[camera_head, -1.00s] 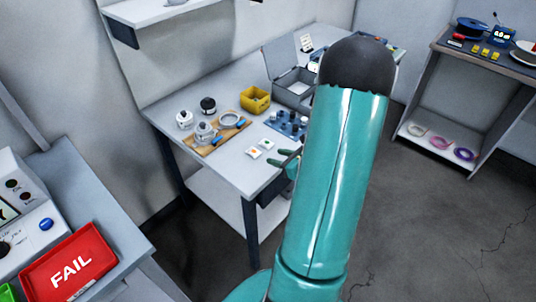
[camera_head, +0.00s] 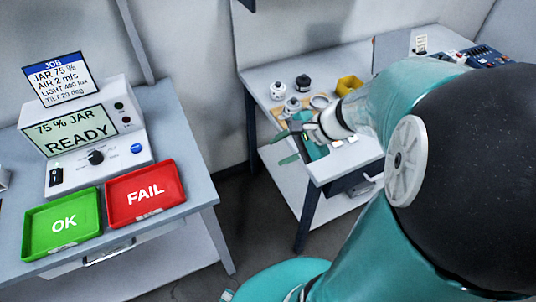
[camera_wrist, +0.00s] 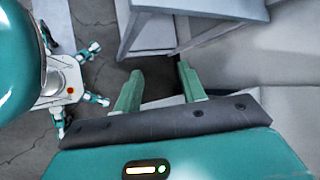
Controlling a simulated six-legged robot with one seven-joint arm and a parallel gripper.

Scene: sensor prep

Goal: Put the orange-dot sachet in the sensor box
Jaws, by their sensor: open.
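My gripper (camera_head: 284,148) is open, with two green fingers, in front of the left edge of the middle table in the head view. In the wrist view my gripper (camera_wrist: 160,86) has nothing between its fingers. Two small white sachets lie near that table's front edge, one at left (camera_head: 337,143) and one at right (camera_head: 352,139); their dots cannot be read now. A grey box with a raised lid (camera_head: 395,48) stands at the back right; my arm hides its body, and I cannot read a label naming it the sensor box.
A yellow bin (camera_head: 349,85), a white jar (camera_head: 278,91) and a dark-topped jar (camera_head: 303,83) stand on the middle table. At left, a table holds a READY console (camera_head: 85,135), a green OK tray (camera_head: 62,227) and a red FAIL tray (camera_head: 146,194).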

